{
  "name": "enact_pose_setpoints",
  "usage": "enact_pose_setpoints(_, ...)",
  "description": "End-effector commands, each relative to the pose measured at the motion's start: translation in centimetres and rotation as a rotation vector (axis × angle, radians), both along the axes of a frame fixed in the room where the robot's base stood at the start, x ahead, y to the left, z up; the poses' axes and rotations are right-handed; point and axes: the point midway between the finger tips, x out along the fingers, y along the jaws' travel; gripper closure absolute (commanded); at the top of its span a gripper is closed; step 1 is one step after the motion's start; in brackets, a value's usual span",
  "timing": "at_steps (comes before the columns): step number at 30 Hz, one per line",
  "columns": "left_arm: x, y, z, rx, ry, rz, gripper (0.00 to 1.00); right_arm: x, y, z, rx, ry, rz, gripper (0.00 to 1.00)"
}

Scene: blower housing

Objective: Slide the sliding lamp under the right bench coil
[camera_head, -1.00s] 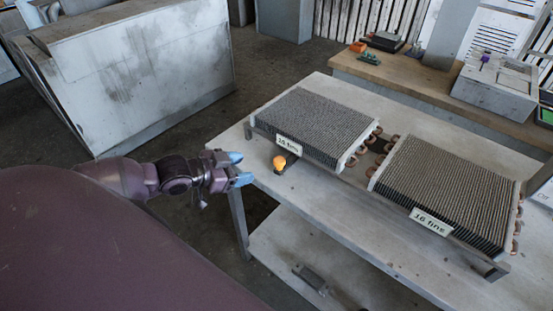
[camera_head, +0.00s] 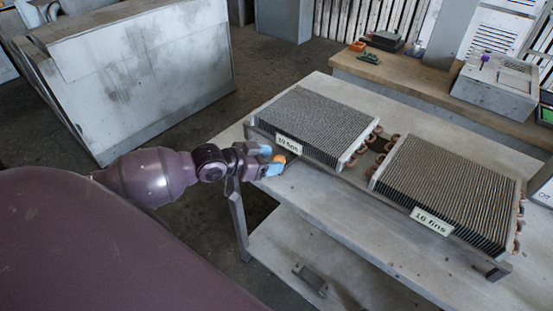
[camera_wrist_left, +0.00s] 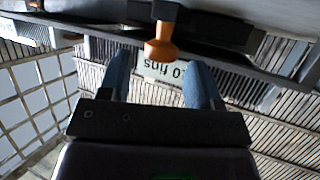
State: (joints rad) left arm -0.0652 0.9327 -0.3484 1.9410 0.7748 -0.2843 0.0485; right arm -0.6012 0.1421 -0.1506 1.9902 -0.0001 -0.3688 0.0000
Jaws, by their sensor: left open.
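The sliding lamp shows by its orange knob (camera_head: 280,158) at the front edge of the left bench coil (camera_head: 318,122). In the left wrist view the knob (camera_wrist_left: 161,46) stands out from a dark bar, between the ends of my blue fingers. My left gripper (camera_head: 271,160) is open at the knob, a finger on either side. I cannot tell whether a finger touches it. The right bench coil (camera_head: 450,185), labelled "16 fins", sits to the right on the same bench. The lamp's body is mostly hidden. My right gripper is not in view.
The grey bench (camera_head: 345,205) has bare top along its front edge, with a lower shelf below. Copper bends (camera_head: 378,145) fill the gap between the coils. A wooden worktop (camera_head: 425,85) with tools stands behind. A grey cabinet (camera_head: 140,80) stands at left.

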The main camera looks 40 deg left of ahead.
Motion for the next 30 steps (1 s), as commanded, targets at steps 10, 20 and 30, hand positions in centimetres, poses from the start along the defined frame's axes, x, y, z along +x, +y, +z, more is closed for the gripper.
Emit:
enact_pose_setpoints(10,1.9,-1.0,-0.9,0.000,0.000,0.000,0.42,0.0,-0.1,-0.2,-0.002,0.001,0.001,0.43)
enact_pose_setpoints(20,1.9,-1.0,-0.9,0.001,0.000,0.000,0.56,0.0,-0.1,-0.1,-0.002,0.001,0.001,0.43)
enact_pose_setpoints(30,1.9,-1.0,-0.9,0.000,0.000,0.000,1.00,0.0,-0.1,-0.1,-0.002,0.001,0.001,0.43)
